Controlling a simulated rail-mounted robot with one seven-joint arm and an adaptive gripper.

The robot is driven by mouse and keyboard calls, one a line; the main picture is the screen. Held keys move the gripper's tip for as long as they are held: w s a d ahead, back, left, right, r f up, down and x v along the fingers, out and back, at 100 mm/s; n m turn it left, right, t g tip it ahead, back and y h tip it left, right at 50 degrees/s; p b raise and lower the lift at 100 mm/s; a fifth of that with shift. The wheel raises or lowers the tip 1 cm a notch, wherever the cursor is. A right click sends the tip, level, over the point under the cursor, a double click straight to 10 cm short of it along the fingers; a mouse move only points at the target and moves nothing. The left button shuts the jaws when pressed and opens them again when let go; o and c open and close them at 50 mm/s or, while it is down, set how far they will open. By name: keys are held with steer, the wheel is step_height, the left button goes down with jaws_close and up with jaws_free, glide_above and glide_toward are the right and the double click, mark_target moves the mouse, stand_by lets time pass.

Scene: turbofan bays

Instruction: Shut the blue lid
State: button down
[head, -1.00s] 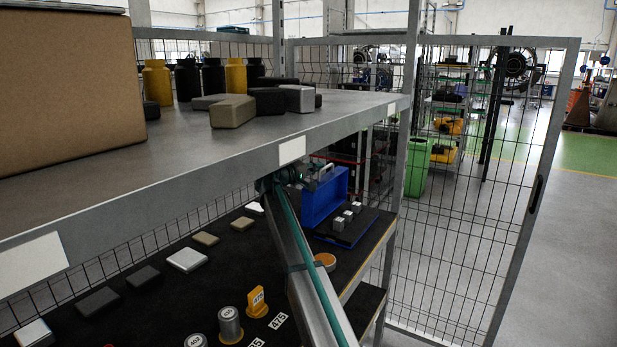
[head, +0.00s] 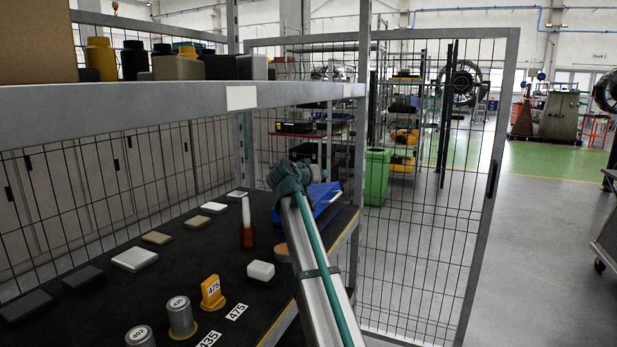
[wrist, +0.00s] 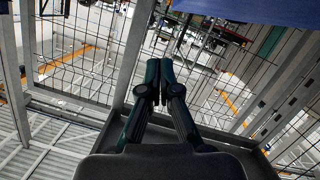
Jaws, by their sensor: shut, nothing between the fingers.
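The blue lid (head: 322,198) shows in the head view beyond my arm's end, at the far end of the dark lower shelf. It looks slanted, but my arm hides much of it and the box under it, so its exact angle cannot be told. A blue surface, likely the lid, crosses the top of the wrist view (wrist: 240,7). My gripper (wrist: 160,66) is shut and empty in the wrist view, with its fingertips apart from that surface in the picture. In the head view my arm hides the fingers.
The lower shelf (head: 190,290) holds several flat blocks, an amber bottle (head: 247,232), a white block (head: 261,270) and a yellow numbered stand (head: 211,292). The upper shelf's edge (head: 190,97) runs above. A mesh panel (head: 430,220) stands to the right.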

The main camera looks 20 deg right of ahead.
mark_target(334, 198)
steer(key=s+d+f+m+b, duration=0.2)
steer(key=f, duration=0.1)
steer(key=s+d+f+m+b, duration=0.1)
steer(key=f, duration=0.1)
steer(key=shift+d+f+t+y+b, duration=0.15)
steer(key=shift+f+t+y+b, duration=0.15)
steer(key=shift+y, duration=0.1)
steer(key=shift+s+d+f+b, duration=0.15)
steer(key=shift+d+f+b, duration=0.1)
steer(key=shift+f, duration=0.2)
steer(key=shift+s+d+f+b, duration=0.15)
steer(key=shift+f+b, duration=0.1)
steer(key=shift+f, duration=0.2)
